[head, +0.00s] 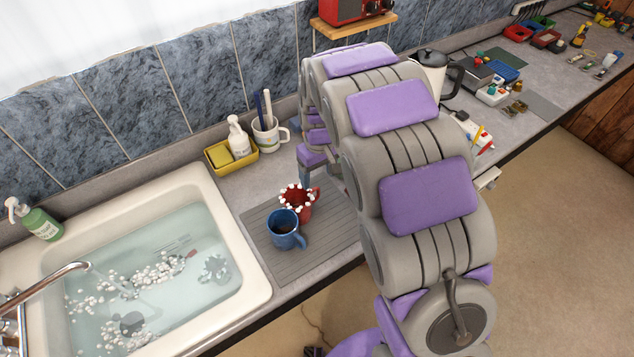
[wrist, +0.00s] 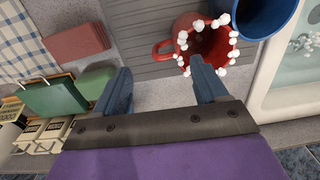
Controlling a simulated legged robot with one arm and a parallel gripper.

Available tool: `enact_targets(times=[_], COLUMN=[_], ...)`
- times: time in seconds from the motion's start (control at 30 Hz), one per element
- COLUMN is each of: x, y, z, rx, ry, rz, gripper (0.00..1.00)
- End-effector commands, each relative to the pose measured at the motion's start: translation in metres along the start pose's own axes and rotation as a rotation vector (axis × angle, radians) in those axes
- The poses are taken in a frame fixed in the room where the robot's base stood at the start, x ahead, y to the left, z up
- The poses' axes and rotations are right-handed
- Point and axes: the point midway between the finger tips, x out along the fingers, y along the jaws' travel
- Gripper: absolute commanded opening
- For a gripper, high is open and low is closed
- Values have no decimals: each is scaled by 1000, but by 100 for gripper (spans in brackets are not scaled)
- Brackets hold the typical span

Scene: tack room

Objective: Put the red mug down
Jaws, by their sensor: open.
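The red mug (head: 305,211) stands upright on the grey ribbed drying mat (head: 330,240), its rim ringed with white foam blobs. The blue mug (head: 284,240) stands right beside it, at its front left. In the wrist view the red mug (wrist: 186,28) is at top centre right, its handle pointing left, with the blue mug (wrist: 256,32) to its right. My gripper (wrist: 162,86) is open with nothing between its fingers. The right fingertip is close to the red mug's rim; I cannot tell whether they touch. In the head view my arm hides part of the gripper.
The sink (head: 256,290) with water and white foam lies left of the mat. A yellow tray (head: 250,157) with a white bottle and a white cup (head: 270,143) holding brushes stand behind. A kettle (head: 430,72) and several small items stand further right on the counter.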

Motion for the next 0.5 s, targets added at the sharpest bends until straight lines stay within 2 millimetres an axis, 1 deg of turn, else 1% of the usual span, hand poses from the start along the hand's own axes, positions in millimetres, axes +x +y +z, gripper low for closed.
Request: enact_targets(times=[0.03,0.1,0.37,0.47,0.5], x=[-5,-9,-13,-24,-30], y=[-1,-1,0,4,6], z=[-1,-2,2,16,26], rx=[-2,-2,2,26,43], ry=[2,1,-1,-3,-6], rz=[2,2,1,1,1], gripper=[72,72,72,72,72])
